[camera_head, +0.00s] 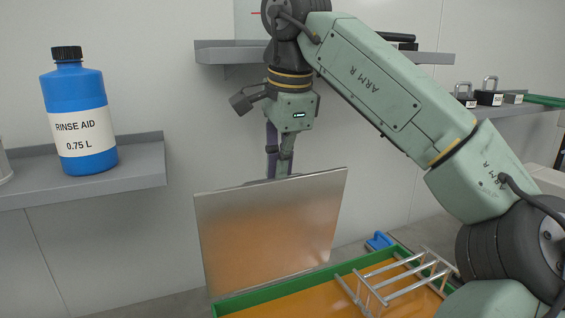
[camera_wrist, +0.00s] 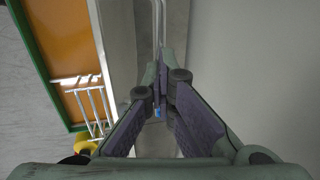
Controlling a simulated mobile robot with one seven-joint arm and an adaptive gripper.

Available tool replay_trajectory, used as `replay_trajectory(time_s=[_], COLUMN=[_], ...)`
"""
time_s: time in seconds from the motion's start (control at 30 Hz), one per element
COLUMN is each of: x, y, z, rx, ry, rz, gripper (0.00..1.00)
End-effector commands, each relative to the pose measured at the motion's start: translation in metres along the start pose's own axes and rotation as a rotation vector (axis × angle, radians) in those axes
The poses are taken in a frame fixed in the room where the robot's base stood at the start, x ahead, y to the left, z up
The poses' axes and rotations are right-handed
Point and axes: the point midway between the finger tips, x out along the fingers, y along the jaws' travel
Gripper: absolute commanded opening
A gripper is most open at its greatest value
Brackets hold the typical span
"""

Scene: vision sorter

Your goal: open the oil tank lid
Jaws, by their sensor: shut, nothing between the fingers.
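The oil tank lid (camera_head: 270,235) is a flat metal plate standing nearly upright, leaning slightly, along the far edge of the green-rimmed oil tank (camera_head: 290,290). The tank is open, with orange oil inside. My gripper (camera_head: 284,168) points down behind the lid's top edge, and its tips are partly hidden by the lid. The wrist view shows my gripper (camera_wrist: 163,75) with its fingers together and nothing held. In that view the lid (camera_wrist: 117,45) is a pale strip seen nearly edge-on, left of the fingers. I cannot tell whether the fingers touch it.
A metal rack (camera_head: 400,280) stands in the tank at the right, with a blue object (camera_head: 379,241) by the rim. A blue rinse aid bottle (camera_head: 78,115) stands on the left shelf (camera_head: 140,168). Another shelf (camera_head: 225,52) is behind my arm. Padlocks (camera_head: 489,92) sit at the right.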

Motion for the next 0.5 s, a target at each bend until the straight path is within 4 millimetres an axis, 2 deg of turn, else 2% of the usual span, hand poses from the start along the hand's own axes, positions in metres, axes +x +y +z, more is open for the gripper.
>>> replay_trajectory(time_s=[0.03,0.23,0.5], x=[0.0202,0.0203,0.0203], y=[0.0068,0.0068,0.0069], z=[0.0019,0.0017,0.0016], rx=[-0.012,-0.012,-0.012], ry=[-0.004,-0.004,-0.004], rz=[0.047,0.047,0.047], gripper=[0.00,0.00,0.18])
